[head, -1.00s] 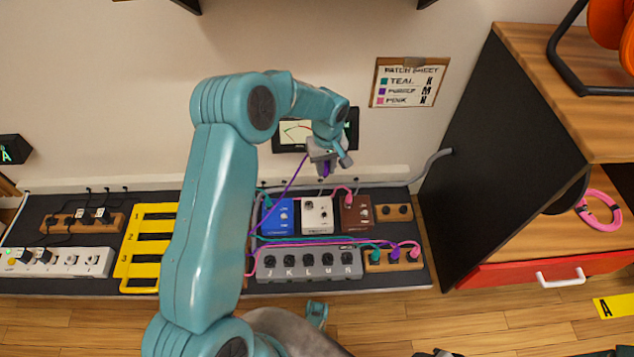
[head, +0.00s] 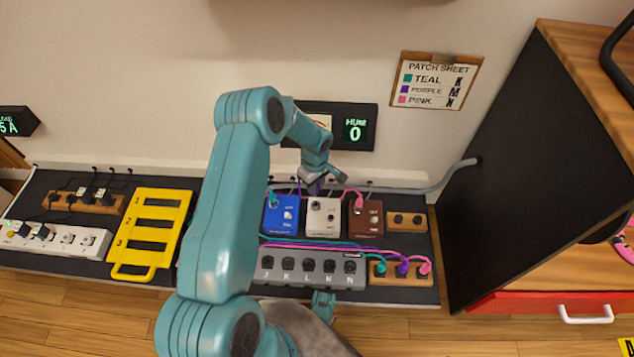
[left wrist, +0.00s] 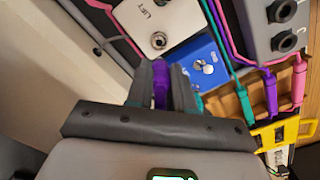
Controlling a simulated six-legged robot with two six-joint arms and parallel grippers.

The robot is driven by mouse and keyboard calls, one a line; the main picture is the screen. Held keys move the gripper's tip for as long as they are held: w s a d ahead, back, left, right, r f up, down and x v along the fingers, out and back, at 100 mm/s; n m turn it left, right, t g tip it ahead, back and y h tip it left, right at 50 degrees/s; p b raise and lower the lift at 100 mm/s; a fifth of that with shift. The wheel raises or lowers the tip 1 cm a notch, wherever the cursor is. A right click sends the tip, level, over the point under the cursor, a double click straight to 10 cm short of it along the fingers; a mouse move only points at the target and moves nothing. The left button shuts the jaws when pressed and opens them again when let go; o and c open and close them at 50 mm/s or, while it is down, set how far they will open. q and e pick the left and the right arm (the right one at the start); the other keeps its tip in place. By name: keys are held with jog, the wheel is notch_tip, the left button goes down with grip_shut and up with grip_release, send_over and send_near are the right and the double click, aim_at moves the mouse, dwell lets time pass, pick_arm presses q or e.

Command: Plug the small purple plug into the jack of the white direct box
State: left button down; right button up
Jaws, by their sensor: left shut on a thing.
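The white direct box (head: 323,218) stands on the dark board between a blue box (head: 281,215) and a brown box (head: 366,218). My left gripper (head: 313,186) is low at the back edge of the white box. In the left wrist view its jaws are shut on the small purple plug (left wrist: 160,84), with the corner of the white box (left wrist: 150,22) just beyond and the blue box (left wrist: 202,68) beside it. My right gripper is out of view.
Teal and pink plugs sit at the backs of the blue and brown boxes. A grey strip lettered J to N (head: 310,267) lies in front, beside a wooden jack block (head: 400,280). A yellow frame (head: 150,232) lies left. A patch sheet (head: 436,81) hangs behind.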

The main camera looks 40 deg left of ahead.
pick_arm(q)
jog(key=shift+f+b, duration=1.15)
jog(key=shift+f, duration=1.1)
jog(key=shift+f+b, duration=0.35)
jog(key=shift+f, duration=0.3)
jog(key=shift+w+f+b, duration=0.1)
jog(key=shift+f+b, duration=0.55)
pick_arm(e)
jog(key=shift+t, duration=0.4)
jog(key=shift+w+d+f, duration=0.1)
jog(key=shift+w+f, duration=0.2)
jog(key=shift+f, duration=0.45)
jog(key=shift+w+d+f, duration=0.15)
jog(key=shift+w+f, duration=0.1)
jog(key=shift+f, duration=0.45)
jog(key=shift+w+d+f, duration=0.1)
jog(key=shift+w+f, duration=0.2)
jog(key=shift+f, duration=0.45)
pick_arm(q)
jog(key=c, duration=0.9)
grip_release()
notch_tip(320, 180, up, 15)
jog(key=p, duration=0.6)
jog(key=shift+r, duration=0.7)
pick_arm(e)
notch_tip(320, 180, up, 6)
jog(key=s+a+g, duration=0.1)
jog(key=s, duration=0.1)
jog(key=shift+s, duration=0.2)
